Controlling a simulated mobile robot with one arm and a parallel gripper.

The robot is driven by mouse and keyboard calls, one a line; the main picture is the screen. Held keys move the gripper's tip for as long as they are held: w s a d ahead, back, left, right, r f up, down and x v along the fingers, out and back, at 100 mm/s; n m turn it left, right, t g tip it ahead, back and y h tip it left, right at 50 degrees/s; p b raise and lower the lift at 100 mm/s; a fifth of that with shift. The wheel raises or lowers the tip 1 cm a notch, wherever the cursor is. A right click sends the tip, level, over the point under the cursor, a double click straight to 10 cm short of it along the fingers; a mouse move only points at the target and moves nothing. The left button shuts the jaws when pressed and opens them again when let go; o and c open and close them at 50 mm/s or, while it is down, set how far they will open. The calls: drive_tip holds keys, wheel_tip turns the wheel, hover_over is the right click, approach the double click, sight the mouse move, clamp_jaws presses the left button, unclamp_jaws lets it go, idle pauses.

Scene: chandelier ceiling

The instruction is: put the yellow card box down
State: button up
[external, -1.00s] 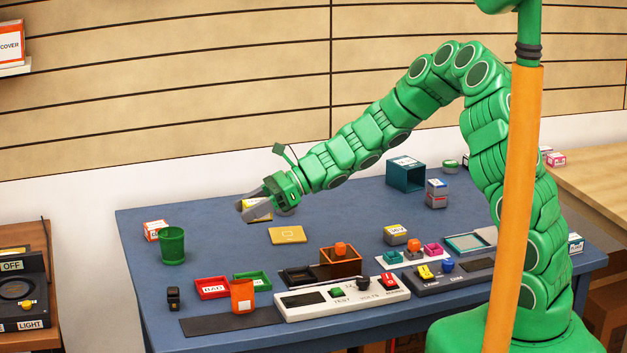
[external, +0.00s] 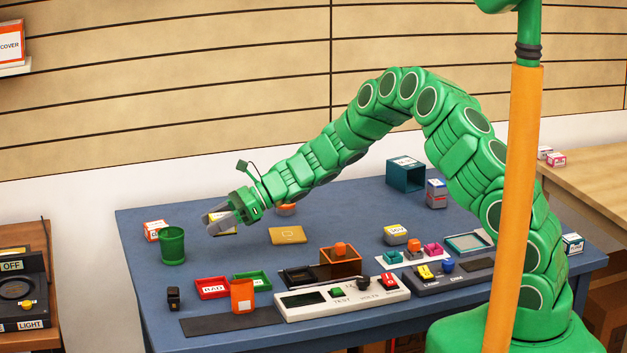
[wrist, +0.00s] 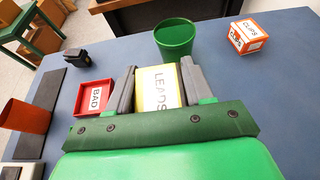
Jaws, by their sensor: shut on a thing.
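I cannot tell whether the box touches the table.
A green cup (external: 172,246) and a CLIPS box (external: 155,230) stand left of my gripper. A flat yellow square (external: 288,235) lies to its right. Red BAD tray (external: 212,288), green tray (external: 252,280) and orange cup (external: 242,296) are nearer the front.

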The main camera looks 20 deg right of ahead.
sight(209, 255)
drive_tip(key=shift+w+a+f, duration=0.3)
drive_tip(key=shift+w+f, duration=0.1)
drive_tip(key=shift+f, duration=0.2)
drive_tip(key=shift+w+a+f, duration=0.3)
drive_tip(key=shift+w+f, duration=0.1)
drive_tip(key=shift+f, duration=0.15)
drive_tip(key=shift+w+a+f, duration=0.3)
drive_tip(key=shift+w+f, duration=0.1)
drive_tip(key=shift+f, duration=1.85)
drive_tip(key=o, duration=1)
drive_tip(key=shift+o, duration=0.2)
drive_tip(key=v, duration=1.2)
